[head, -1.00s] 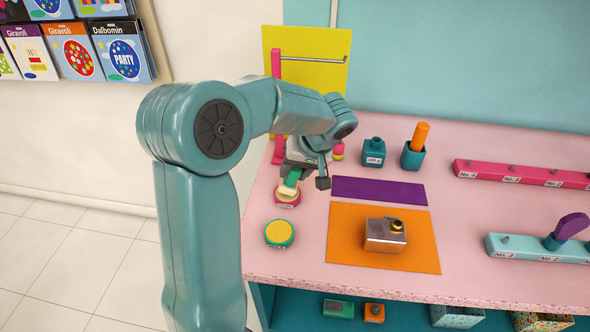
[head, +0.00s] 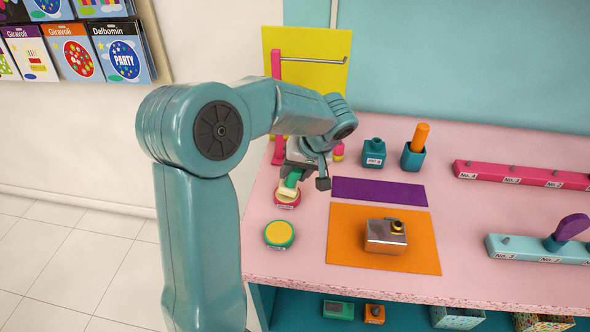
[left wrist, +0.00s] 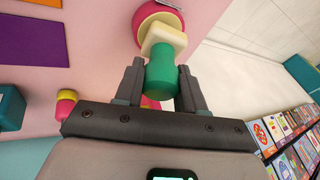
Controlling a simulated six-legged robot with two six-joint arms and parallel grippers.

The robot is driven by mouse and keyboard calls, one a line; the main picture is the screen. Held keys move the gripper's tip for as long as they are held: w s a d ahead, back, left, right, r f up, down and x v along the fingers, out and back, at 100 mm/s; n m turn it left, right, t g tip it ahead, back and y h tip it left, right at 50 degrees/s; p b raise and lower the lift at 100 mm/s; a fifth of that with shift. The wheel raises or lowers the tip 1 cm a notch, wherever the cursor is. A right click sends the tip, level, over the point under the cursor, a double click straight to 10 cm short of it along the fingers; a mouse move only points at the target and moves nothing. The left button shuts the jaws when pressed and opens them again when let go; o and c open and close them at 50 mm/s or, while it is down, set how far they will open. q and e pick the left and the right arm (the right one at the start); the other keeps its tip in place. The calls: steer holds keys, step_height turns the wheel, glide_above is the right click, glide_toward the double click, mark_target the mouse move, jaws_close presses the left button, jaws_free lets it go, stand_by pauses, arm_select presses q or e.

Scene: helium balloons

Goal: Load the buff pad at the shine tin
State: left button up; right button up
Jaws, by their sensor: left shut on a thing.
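My left gripper (head: 300,174) is shut on the green handle of the buff pad (head: 290,187), which has a cream block at its end. The pad also shows in the left wrist view (left wrist: 163,38), between the fingers with the cream end away from the gripper. The cream end is at a pink-rimmed round tin (head: 287,201), seen behind it in the left wrist view (left wrist: 170,17). I cannot tell whether they touch. A green round tin with a yellow top (head: 279,234) stands nearer the front edge. The tin labels are too small to read. My right gripper is not in view.
An orange mat (head: 340,255) bears a metal box (head: 384,238). A purple mat (head: 380,191) lies behind it. Teal holders (head: 374,153) stand at the back, and a pink stand with a metal rod (head: 277,75) is behind my arm. Pink (head: 520,174) and teal peg rails are at right.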

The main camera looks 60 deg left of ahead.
arm_select(q)
steer(key=shift+r+p, duration=2.1)
steer(key=shift+r, duration=1.45)
steer(key=shift+f, duration=0.1)
